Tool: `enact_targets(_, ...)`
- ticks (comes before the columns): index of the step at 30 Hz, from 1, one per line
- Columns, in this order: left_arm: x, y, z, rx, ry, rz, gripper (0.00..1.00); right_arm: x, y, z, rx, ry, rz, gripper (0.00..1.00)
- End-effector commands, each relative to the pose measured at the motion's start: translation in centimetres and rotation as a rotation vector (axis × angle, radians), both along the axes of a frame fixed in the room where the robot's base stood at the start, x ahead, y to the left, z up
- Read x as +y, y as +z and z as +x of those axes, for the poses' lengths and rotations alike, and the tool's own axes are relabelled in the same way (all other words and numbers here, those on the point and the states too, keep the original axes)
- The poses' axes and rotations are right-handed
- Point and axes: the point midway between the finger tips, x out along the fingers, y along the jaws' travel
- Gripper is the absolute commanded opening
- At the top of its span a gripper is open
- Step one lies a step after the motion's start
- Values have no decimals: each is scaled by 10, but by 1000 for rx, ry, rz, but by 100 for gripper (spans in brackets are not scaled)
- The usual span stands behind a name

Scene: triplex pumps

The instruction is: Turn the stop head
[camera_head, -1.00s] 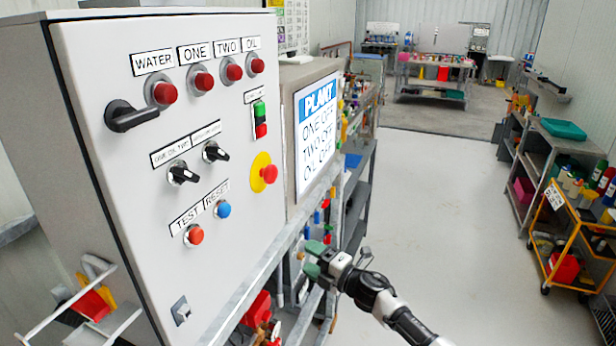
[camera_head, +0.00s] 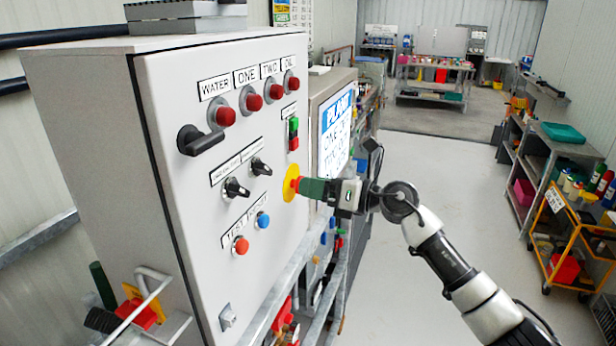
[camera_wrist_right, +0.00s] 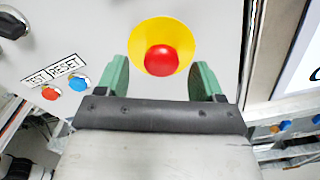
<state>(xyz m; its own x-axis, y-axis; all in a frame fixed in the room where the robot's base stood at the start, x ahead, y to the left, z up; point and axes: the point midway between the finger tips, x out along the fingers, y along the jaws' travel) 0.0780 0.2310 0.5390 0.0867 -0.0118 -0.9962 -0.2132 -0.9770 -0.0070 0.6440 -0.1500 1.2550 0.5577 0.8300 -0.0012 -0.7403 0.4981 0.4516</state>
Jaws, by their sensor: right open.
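The stop head is a red mushroom button (camera_wrist_right: 162,60) on a yellow round plate (camera_wrist_right: 180,33) on the front of a white control cabinet (camera_head: 215,185). In the head view the yellow plate (camera_head: 290,183) shows, with the red head partly behind the fingers. My right gripper (camera_head: 308,188) is at the cabinet front, pointing at the stop head. In the wrist view its green fingers (camera_wrist_right: 162,78) stand open, one on each side of the red head, with gaps to both. Whether the fingertips reach past the head is hard to tell. My left gripper does not show.
Two black selector knobs (camera_head: 236,188), a red button (camera_head: 241,245) and a blue button (camera_head: 263,220) are left of the stop head. A lit display panel (camera_head: 336,132) stands just to the right.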

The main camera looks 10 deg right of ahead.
Motion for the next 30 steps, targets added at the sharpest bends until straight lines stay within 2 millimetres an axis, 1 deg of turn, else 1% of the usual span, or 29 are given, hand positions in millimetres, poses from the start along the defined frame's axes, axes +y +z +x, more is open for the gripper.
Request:
enact_targets(1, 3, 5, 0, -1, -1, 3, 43, 5, 3, 4, 1, 0, 2, 68)
enact_targets(6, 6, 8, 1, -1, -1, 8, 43, 15, 1, 10, 0, 0, 1, 68)
enact_targets(14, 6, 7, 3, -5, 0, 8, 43, 16, -1, 11, 1, -1, 0, 68)
enact_targets(15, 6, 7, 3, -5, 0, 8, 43, 16, -1, 11, 1, -1, 0, 66)
enact_targets(23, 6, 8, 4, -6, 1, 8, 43, 16, -1, 11, 1, -1, 0, 26)
enact_targets(24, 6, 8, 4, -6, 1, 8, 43, 16, -1, 11, 1, -1, 0, 20)
enact_targets(25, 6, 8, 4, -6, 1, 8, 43, 16, -1, 11, 1, -1, 0, 18)
enact_targets(27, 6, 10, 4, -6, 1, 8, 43, 15, 0, 11, 10, -1, 6, 18)
enact_targets(30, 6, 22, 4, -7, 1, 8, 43, 15, 4, 11, 84, -2, 53, 18)
